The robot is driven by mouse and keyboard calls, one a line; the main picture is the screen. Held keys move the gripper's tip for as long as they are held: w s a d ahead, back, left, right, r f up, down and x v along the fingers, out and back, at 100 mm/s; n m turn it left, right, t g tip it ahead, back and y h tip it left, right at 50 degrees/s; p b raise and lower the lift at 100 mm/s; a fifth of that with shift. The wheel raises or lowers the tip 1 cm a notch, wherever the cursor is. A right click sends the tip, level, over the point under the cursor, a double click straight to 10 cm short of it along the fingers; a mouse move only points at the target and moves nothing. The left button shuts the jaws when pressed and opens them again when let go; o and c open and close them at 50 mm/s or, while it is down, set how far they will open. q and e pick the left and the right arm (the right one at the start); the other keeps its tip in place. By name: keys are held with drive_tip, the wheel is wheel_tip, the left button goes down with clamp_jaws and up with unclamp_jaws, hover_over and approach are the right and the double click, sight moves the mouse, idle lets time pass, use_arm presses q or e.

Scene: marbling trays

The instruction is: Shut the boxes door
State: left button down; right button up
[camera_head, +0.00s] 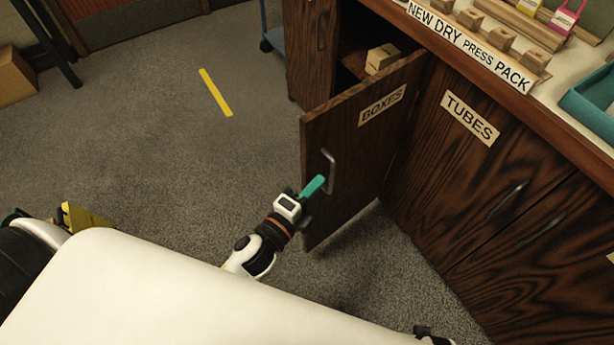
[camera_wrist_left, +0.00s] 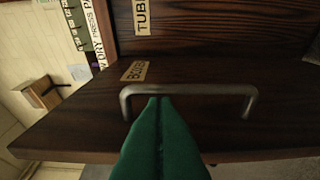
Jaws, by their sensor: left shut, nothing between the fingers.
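The dark wooden door labelled BOXES (camera_head: 350,150) stands open, swung out from the cabinet, in the head view. Its metal handle (camera_head: 329,172) is on the outer face near the free edge. My left gripper (camera_head: 313,187) has teal fingers and is shut with nothing in it, at the lower part of the handle. In the left wrist view the door (camera_wrist_left: 75,125) fills much of the picture, and the closed fingers (camera_wrist_left: 160,110) point at the handle bar (camera_wrist_left: 190,89), overlapping it at its left part. I cannot tell whether they touch. My right gripper is not clearly seen.
The shut TUBES door (camera_head: 490,170) is to the right of the open door. A small wooden block or box (camera_head: 381,58) sits inside the open cabinet. The counter above holds wooden blocks and a teal tray (camera_head: 590,105). Carpet with a yellow strip (camera_head: 215,92) is clear at left.

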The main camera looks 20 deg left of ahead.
use_arm(q)
drive_tip(key=shift+w+a, duration=0.3)
drive_tip(key=shift+a, duration=0.25)
drive_tip(key=shift+w+a, duration=0.25)
drive_tip(key=shift+a, duration=0.25)
